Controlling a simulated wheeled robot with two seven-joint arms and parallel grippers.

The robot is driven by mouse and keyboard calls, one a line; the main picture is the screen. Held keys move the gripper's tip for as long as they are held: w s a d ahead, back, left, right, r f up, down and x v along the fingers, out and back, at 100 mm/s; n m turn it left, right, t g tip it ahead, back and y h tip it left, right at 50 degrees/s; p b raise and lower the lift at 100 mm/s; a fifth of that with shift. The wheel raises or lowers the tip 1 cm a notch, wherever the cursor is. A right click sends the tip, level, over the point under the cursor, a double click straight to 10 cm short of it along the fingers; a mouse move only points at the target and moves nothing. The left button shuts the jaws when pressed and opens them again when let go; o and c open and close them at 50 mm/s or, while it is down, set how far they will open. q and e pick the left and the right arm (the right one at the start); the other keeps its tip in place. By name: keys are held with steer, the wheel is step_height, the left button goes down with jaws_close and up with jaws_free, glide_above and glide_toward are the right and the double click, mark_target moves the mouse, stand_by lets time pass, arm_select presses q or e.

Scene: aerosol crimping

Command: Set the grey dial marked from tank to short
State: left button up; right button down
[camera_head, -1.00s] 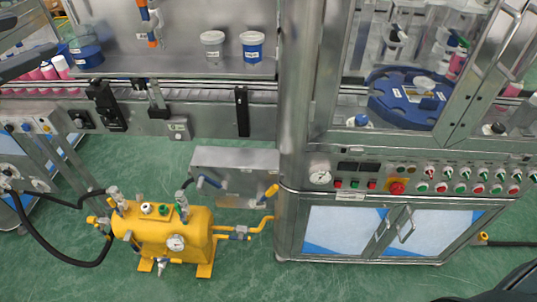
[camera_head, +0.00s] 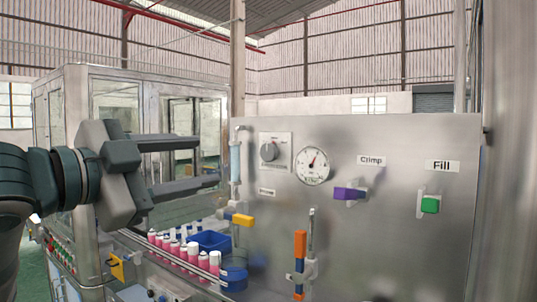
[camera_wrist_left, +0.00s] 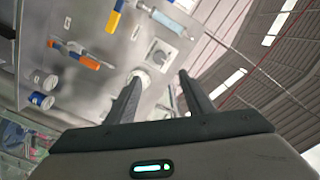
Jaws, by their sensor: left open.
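The grey dial (camera_head: 269,151) is a round knob on a white square plate on the upright steel panel (camera_head: 400,250), left of a round gauge. Its markings are too small to read, so its setting cannot be told. In the left wrist view the dial (camera_wrist_left: 161,57) shows tilted, beyond the fingertips. My left gripper (camera_head: 207,162) is open and empty, its two fingers pointing right toward the dial, to the left of it in the head view. In the left wrist view the gripper (camera_wrist_left: 160,76) stands apart from the panel. My right gripper is not in view.
The gauge (camera_head: 312,165) is right of the dial. A clear cylinder (camera_head: 236,162) stands left of it. Below are a yellow-handled valve (camera_head: 242,220) and an orange valve (camera_head: 300,245). A purple Crimp valve (camera_head: 349,194) and green Fill valve (camera_head: 430,205) are further right. Pink cans (camera_head: 183,251) stand below left.

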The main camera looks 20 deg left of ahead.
mark_target(266, 154)
arm_select(q)
steer(key=shift+s, duration=0.15)
steer(key=p+x, duration=0.6)
steer(key=x, duration=1.1)
steer(key=shift+w+d+f, duration=0.1)
steer(key=shift+w, duration=0.25)
steer(key=c, duration=1.1)
